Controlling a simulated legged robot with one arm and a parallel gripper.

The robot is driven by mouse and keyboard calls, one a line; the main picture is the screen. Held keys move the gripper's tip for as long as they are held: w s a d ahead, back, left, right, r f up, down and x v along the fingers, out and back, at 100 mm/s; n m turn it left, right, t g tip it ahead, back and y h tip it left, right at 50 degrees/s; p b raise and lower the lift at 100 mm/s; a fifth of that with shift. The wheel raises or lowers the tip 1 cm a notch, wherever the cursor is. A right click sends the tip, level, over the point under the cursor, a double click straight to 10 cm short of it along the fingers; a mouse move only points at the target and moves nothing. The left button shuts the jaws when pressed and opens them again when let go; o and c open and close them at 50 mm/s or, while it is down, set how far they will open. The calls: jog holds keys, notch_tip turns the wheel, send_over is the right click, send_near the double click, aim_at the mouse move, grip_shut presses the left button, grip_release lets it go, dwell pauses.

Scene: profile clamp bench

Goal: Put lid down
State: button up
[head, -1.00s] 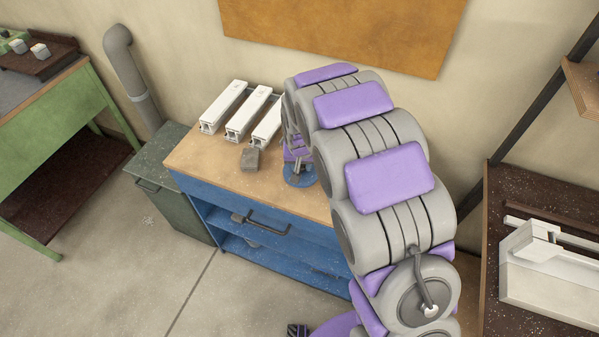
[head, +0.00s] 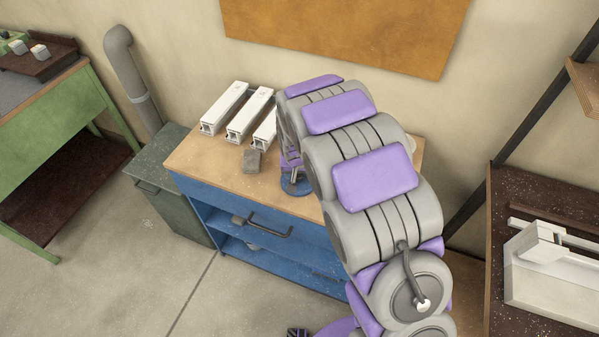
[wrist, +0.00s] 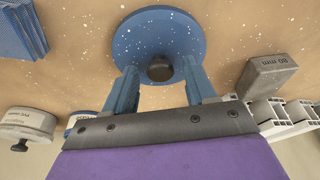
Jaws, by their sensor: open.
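The lid looks to be the round blue speckled disc (wrist: 155,28) with a dark knob in the wrist view. The disc also shows below my gripper in the head view (head: 296,188). It looks flat and level over the tan bench top; whether it touches the wood I cannot tell. My gripper (wrist: 159,68) is open, its two blue fingers on either side of the knob, with a gap showing at each side. In the head view my arm hides part of the bench and much of my gripper.
A grey block marked 80 mm (wrist: 268,75) sits close to the right of the disc in the wrist view. White profiles (head: 246,115) lie behind it on the bench (head: 205,158). A PVC cement tin (wrist: 28,124) and a blue ribbed object (wrist: 20,30) stand to the left.

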jog(key=shift+a+r, duration=0.25)
jog(key=shift+a, duration=0.4)
notch_tip(320, 180, up, 7)
jog(key=s+d+p, duration=0.2)
notch_tip(320, 180, up, 4)
send_over(301, 186)
jog(key=s+a, duration=0.1)
jog(key=s, duration=0.1)
jog(key=s+d+r+g, duration=0.1)
jog(key=s+d+r, duration=0.3)
jog(key=s+d, duration=0.3)
jog(key=s+d+r+g, duration=0.1)
jog(key=s+d+r, duration=0.45)
jog(key=s, duration=0.25)
jog(key=s+d+r+g, duration=0.1)
jog(key=s+d, duration=0.1)
jog(key=s, duration=0.8)
jog(key=s+d+r+g, duration=0.1)
jog(key=s+d+g, duration=0.1)
jog(key=s, duration=0.8)
jog(key=shift+s+p, duration=0.3)
jog(key=shift+p, duration=0.15)
jog(key=shift+a, duration=0.35)
jog(key=shift+d, duration=0.3)
